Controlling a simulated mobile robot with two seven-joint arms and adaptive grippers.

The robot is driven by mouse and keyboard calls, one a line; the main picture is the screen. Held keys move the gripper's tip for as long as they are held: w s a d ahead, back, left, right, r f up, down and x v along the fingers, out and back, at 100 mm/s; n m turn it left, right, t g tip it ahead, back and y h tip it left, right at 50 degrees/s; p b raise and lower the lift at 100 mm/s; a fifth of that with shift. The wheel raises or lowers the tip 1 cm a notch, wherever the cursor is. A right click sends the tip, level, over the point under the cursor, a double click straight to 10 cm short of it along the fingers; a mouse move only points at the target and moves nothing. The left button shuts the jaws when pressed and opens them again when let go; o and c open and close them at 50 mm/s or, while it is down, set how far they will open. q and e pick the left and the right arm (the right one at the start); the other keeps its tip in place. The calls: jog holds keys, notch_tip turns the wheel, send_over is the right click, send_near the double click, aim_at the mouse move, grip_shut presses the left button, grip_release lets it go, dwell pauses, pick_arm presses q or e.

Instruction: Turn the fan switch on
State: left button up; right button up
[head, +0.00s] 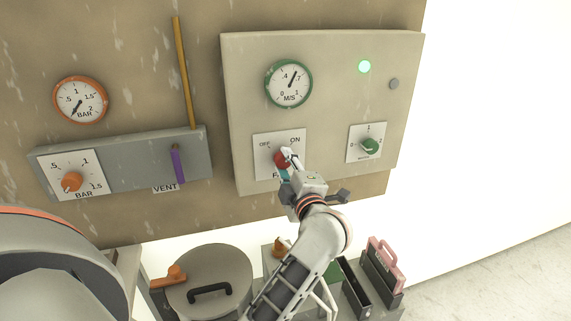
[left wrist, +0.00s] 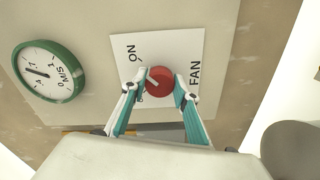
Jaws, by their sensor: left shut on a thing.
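The red fan knob (head: 281,159) sits on a white plate (head: 263,142) marked OFF at upper left, ON at upper right and FAN below. My left gripper (head: 287,163) is at the knob. In the left wrist view, its two teal fingers (left wrist: 158,90) are shut on the sides of the red knob (left wrist: 161,76). A white mark on the knob seems to point toward ON there. The OFF word is hidden in that view. My right gripper is not in view.
The panel (head: 340,100) holds a green M/S gauge (head: 289,84) reading about mid-scale, a lit green lamp (head: 364,66) and a green knob (head: 370,146). An orange knob (head: 72,182) and purple vent lever (head: 177,164) are left. A lidded pot (head: 210,272) stands below.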

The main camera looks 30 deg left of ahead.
pick_arm(q)
jog(key=o, duration=1.1)
